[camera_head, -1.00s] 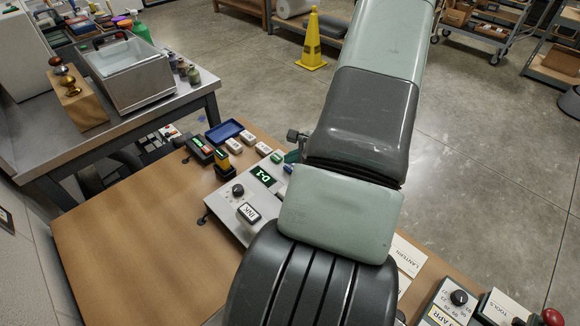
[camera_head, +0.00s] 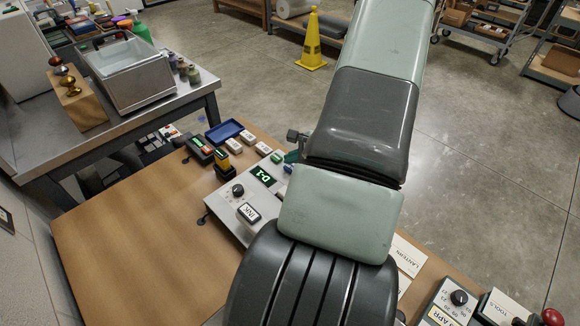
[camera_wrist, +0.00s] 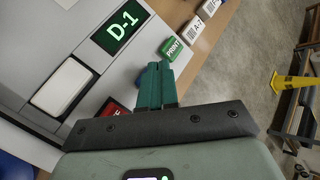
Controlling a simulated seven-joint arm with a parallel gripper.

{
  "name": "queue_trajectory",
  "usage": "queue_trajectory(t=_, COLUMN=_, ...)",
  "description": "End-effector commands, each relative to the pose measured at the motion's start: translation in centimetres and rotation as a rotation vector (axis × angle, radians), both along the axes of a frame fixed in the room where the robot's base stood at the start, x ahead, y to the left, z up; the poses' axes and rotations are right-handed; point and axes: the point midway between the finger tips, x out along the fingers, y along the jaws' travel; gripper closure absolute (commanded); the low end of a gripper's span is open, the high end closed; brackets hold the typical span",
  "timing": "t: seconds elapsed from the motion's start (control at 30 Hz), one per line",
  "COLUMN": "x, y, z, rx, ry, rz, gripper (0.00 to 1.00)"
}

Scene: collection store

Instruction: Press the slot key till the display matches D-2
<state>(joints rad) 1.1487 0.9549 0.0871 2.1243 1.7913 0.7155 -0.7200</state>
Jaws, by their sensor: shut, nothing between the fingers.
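The display (camera_head: 263,176) on the pale grey device reads D-1 in green; it also shows in the wrist view (camera_wrist: 122,28). My gripper (camera_wrist: 160,70) is shut and empty, its teal fingers just right of the display and close to a green block marked PRINT (camera_wrist: 174,49). A red label or key (camera_wrist: 111,107) shows beside the fingers, partly covered by the gripper, its lettering unreadable. A white key (camera_wrist: 65,88) lies left of it. I cannot tell which key is the slot key. In the head view my arm hides part of the device and most of the gripper.
The device also has a black knob (camera_head: 238,190) and a key marked INK (camera_head: 249,212). White labelled blocks (camera_head: 234,145) and a blue tray (camera_head: 224,131) lie behind it. Another device with a dial (camera_head: 459,297) stands at the lower right. The table's left part (camera_head: 130,240) is clear.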

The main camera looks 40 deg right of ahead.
Motion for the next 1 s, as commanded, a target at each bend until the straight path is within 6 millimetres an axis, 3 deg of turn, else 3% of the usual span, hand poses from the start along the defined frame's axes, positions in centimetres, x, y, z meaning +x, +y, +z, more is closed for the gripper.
queue_trajectory(t=1.0, x=0.0, y=0.0, z=-1.3, rx=0.000, ry=0.000, rz=0.000, gripper=1.00)
